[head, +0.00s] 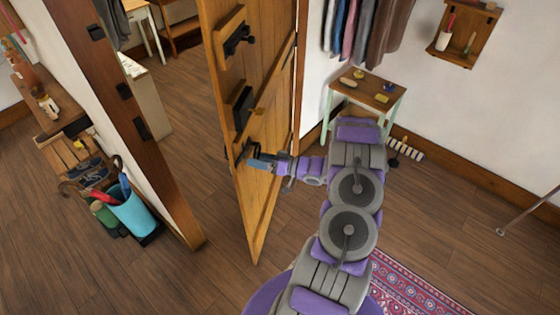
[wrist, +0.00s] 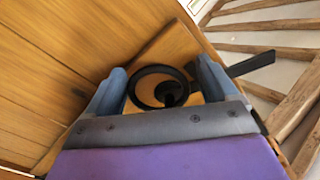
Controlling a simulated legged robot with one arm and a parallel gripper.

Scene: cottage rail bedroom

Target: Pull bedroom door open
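The wooden plank door (head: 268,80) stands open at an angle in the head view, its free edge apart from the dark door post (head: 135,100). Black hardware is mounted on its face. My gripper (head: 258,162) is at the lowest black fitting, near the door's free edge. In the wrist view a black ring handle (wrist: 134,86) shows between my two fingers (wrist: 163,88), which are spread apart on either side of it. A flat black lever (wrist: 250,64) extends to the right behind the right finger. I cannot tell whether the fingers touch the ring.
A turquoise umbrella bucket (head: 132,215) and a bench (head: 75,160) stand left of the post. A small table (head: 370,88) stands against the right wall under hanging clothes (head: 360,25). A patterned rug (head: 410,290) lies at lower right. Wood floor is bare around the door's lower edge.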

